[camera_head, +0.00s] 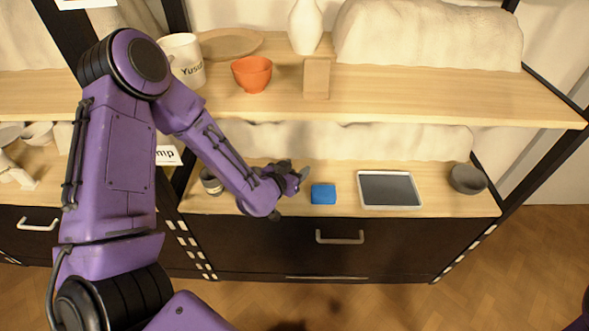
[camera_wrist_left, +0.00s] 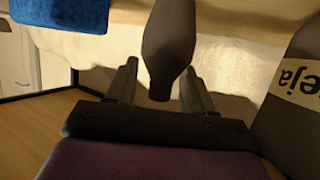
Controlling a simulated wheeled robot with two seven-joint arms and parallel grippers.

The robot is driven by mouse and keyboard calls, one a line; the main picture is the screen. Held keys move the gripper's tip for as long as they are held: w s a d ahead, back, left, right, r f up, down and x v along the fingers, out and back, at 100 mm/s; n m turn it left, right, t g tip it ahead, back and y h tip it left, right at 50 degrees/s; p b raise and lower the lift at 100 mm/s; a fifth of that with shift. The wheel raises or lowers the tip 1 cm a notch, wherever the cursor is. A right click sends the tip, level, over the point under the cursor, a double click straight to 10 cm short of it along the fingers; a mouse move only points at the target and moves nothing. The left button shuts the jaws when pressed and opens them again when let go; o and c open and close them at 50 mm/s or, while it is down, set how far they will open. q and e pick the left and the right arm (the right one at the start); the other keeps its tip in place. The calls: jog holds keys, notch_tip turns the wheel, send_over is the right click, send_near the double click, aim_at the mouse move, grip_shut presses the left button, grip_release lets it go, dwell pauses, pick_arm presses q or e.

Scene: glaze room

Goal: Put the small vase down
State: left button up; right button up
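The small vase (camera_wrist_left: 168,45) is dark grey-brown in the left wrist view, wide in the middle and narrower at the near end. It lies between the two fingers of my left gripper (camera_wrist_left: 162,75), which are drawn in on both sides of it. Its far end runs out of the picture, so its contact with the wood is hidden. In the head view my left gripper (camera_head: 290,172) is low over the lower shelf (camera_head: 340,208), left of a blue block (camera_head: 323,194). The vase is hard to make out there. My right gripper is not seen.
The blue block also shows in the left wrist view (camera_wrist_left: 60,12). A dark labelled container (camera_wrist_left: 292,100) is close on the other side. A framed tablet-like panel (camera_head: 390,189) and a grey bowl (camera_head: 467,179) are further right. The upper shelf (camera_head: 440,100) overhangs the back.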

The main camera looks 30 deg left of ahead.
pick_arm(q)
jog(key=shift+s+r, duration=0.1)
jog(key=a+p+v, duration=0.1)
jog(key=p+v, duration=0.7)
jog(key=v, duration=0.4)
jog(key=s+d+f+n+g, duration=0.1)
jog(key=s+f+n+g, duration=0.1)
jog(key=s+f+g, duration=0.5)
jog(key=s+f+n+g+y, duration=0.2)
jog(key=s+f+n+g, duration=0.15)
jog(key=s+f, duration=0.8)
jog(key=p+v, duration=0.1)
jog(key=v, duration=0.1)
jog(key=a+p+v, duration=0.1)
jog(key=p+v, duration=0.1)
jog(key=v, duration=0.1)
jog(key=shift+s+r, duration=0.2)
